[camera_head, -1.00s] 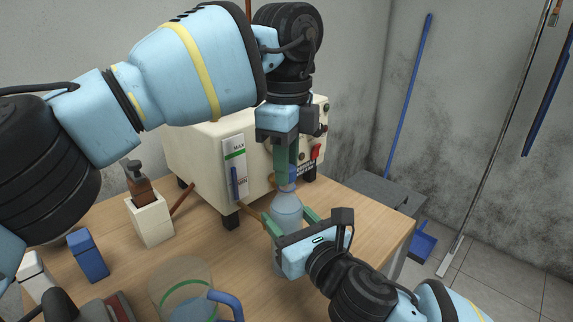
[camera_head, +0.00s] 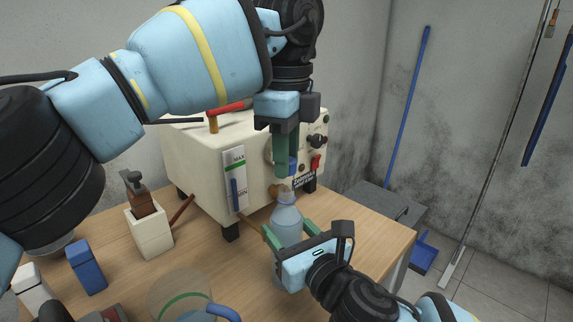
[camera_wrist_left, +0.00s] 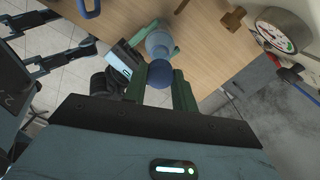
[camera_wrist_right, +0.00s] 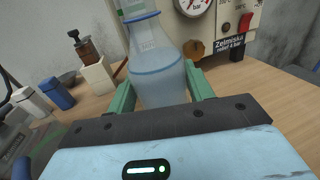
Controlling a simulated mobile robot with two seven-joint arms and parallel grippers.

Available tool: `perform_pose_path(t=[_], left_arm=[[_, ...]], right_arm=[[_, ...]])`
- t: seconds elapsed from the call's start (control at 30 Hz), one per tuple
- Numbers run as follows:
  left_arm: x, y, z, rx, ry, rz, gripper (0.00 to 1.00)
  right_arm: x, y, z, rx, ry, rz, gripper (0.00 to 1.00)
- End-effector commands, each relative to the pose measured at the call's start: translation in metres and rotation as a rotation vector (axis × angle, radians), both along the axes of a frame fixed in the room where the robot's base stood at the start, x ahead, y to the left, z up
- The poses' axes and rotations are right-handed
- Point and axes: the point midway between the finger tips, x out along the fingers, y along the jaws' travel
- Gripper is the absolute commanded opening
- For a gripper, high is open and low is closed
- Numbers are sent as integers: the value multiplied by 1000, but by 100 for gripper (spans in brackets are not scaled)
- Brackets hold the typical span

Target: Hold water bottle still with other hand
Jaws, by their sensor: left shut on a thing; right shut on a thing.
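The clear water bottle (camera_head: 286,222) stands upright at the table's right side in the head view. My right gripper (camera_wrist_right: 160,82) is shut around its body, one green finger on each side. My left gripper (camera_head: 288,168) points down above the bottle. The cap looks raised off the bottle's neck; the exact gap is hard to tell. The bottle's lower part is partly hidden behind my right gripper in the head view.
A cream machine (camera_head: 190,150) with a gauge (camera_wrist_right: 193,5) stands close behind the bottle.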

Motion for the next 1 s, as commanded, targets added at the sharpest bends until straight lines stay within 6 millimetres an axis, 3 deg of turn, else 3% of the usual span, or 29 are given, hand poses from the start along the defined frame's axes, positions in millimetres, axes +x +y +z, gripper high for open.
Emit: perform_pose_path(t=[0.17, 0.43, 0.47, 0.5, 0.63, 1.0], left_arm=[[0, 0, 16, 0, 0, 1, 0], [0, 0, 18, 0, 0, 0, 0], [0, 0, 18, 0, 0, 0, 0], [0, 0, 18, 0, 0, 0, 0], [0, 0, 18, 0, 0, 0, 0], [0, 0, 18, 0, 0, 0, 0]], right_arm=[[0, 0, 0, 0, 1, 0, 0], [0, 0, 0, 0, 1, 0, 0], [0, 0, 0, 0, 1, 0, 56], [0, 0, 0, 0, 1, 0, 61], [0, 0, 0, 0, 0, 0, 77], [-4, -2, 0, 0, 0, 1, 77]])
